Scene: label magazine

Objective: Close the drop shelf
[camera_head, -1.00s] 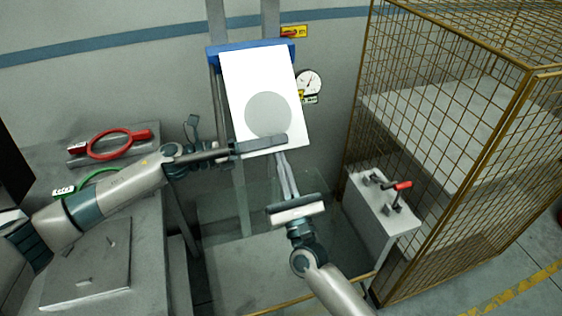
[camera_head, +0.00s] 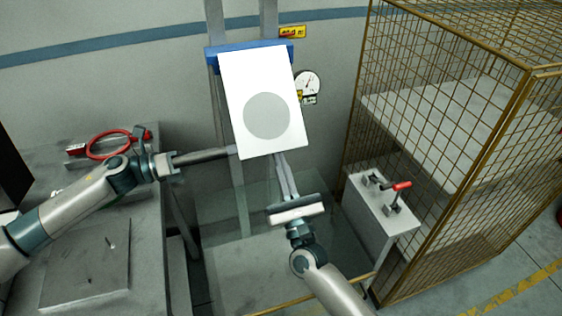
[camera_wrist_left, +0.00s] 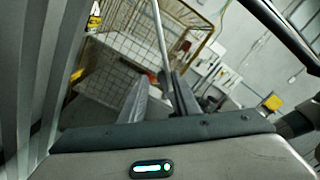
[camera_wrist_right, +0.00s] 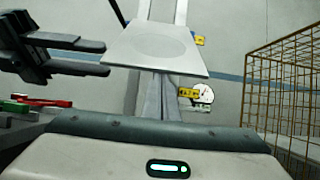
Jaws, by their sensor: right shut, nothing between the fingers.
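The drop shelf appears to be the white panel with a grey circle (camera_head: 236,90), standing steeply tilted with its upper edge at a blue bar (camera_head: 218,54) between two metal posts. The right wrist view also shows the panel (camera_wrist_right: 125,45). My right gripper (camera_head: 281,157) is shut and empty, its tips at the panel's lower edge; contact cannot be told. It also shows in the right wrist view (camera_wrist_right: 165,78). My left gripper (camera_head: 234,151) is at the panel's lower left edge. Its fingers show apart in the right wrist view (camera_wrist_right: 107,57), with nothing between them.
A mesh cage (camera_head: 450,110) stands on the right, with a grey box (camera_head: 372,212) bearing a red-handled clamp before it. A gauge (camera_head: 308,83) is on the wall beside the panel. A bench (camera_head: 150,230) with a red ring tool (camera_head: 108,144) is on the left.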

